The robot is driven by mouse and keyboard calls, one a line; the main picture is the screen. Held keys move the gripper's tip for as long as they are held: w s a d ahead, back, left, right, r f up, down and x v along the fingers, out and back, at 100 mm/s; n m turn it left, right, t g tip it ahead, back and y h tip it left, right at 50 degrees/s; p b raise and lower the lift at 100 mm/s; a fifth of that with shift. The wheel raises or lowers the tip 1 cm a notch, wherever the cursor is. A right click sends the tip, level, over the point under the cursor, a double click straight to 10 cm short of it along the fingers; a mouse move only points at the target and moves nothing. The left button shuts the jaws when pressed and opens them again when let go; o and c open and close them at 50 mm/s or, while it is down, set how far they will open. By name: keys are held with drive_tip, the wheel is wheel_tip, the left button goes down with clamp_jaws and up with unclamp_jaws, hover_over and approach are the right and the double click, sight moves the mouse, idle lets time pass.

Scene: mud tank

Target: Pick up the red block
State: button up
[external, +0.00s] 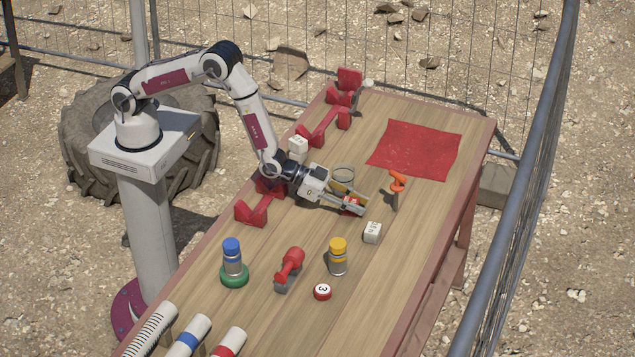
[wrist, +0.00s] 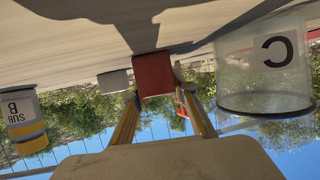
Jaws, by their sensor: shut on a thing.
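The red block (external: 350,204) is on or just above the wooden table, between the fingertips of my gripper (external: 357,203). In the wrist view the red block (wrist: 153,75) shows as a red cube across the ends of both fingers (wrist: 157,95). My gripper is shut on it, reaching low and nearly level over the table. The fingers hide part of the block in the external view. I cannot tell whether its underside touches the table.
A clear container marked C (wrist: 262,75) stands close beside my gripper. A white block (external: 372,232), an orange tool (external: 397,188) and a yellow-capped bottle (external: 338,258) are nearby. A red cloth (external: 415,150) lies flat at the back right. Red holders (external: 252,212) line the left edge.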

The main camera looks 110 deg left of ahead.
sight(356, 201)
drive_tip(key=shift+r, duration=0.1)
drive_tip(key=shift+r, duration=4.95)
